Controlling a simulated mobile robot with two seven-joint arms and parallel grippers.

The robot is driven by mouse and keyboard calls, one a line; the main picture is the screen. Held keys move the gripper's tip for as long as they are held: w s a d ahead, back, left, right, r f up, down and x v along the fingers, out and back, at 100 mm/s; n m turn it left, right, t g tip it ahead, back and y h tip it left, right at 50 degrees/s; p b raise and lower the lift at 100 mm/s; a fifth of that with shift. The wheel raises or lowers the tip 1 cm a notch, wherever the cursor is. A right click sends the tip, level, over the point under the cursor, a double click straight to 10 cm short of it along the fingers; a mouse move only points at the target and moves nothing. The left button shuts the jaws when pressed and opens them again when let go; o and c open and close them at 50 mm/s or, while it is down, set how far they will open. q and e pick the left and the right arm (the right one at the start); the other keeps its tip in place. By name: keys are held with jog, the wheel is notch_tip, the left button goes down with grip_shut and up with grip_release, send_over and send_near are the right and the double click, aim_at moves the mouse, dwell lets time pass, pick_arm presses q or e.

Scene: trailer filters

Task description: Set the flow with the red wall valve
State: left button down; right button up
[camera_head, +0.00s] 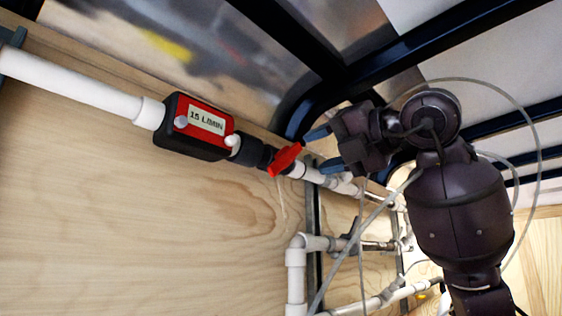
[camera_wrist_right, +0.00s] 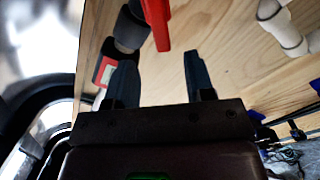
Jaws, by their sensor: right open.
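The red valve handle (camera_head: 285,158) sits on a black valve body in the white pipe along the wooden wall. It slants in the head view. In the right wrist view the red handle (camera_wrist_right: 157,22) is ahead of the fingertips, near the top edge. My right gripper (camera_head: 324,149) is open and empty, just right of the handle and apart from it; its two blue-grey fingers also show in the right wrist view (camera_wrist_right: 160,62). A red and black flow meter (camera_head: 180,141) left of the valve reads "15 L/MIN". My left gripper is not in view.
White pipe (camera_head: 75,84) runs along the wall to the left. More white pipes (camera_head: 296,262) and metal rails stand below and right of the valve. A dark frame bar (camera_head: 430,50) crosses above my right arm. The bare wooden wall (camera_head: 130,220) is clear at lower left.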

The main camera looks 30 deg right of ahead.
aim_at(284, 162)
pick_arm(q)
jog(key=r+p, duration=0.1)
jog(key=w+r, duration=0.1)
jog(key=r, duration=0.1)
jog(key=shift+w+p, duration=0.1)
jog(key=shift+p, duration=0.3)
pick_arm(e)
jog(key=x, duration=0.9)
jog(key=shift+w+a, duration=0.1)
jog(key=shift+w, duration=0.1)
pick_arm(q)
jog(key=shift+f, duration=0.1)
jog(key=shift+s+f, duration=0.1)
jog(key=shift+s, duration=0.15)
pick_arm(e)
grip_shut()
